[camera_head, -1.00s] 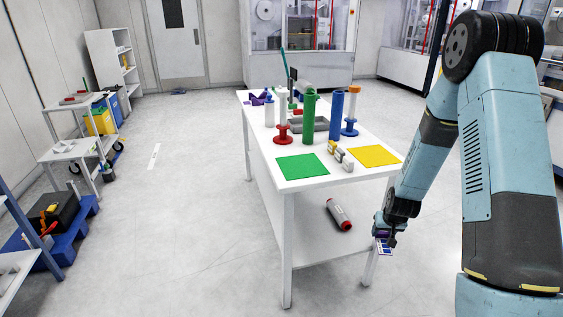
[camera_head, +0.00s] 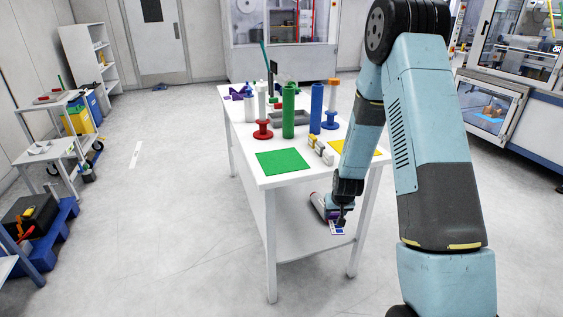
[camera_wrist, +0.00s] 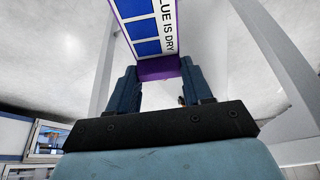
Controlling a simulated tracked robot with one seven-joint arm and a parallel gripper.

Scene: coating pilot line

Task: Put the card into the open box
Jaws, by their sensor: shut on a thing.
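My gripper (camera_head: 341,217) is in front of the near right part of the white table, at about the height of its lower shelf. It is shut on the card (camera_head: 337,228). In the wrist view the card (camera_wrist: 148,25) is white with blue squares, black lettering ending "IS DRY" and a purple end between the fingers of my gripper (camera_wrist: 157,80). Its far end is out of that view. No open box can be made out with certainty.
The white table (camera_head: 262,172) carries a green mat (camera_head: 283,161), a yellow mat (camera_head: 362,149), a grey tray (camera_head: 288,119) and several coloured spools. A red-and-grey cylinder (camera_head: 318,206) lies on its lower shelf, close to my gripper. The floor left of the table is mostly clear.

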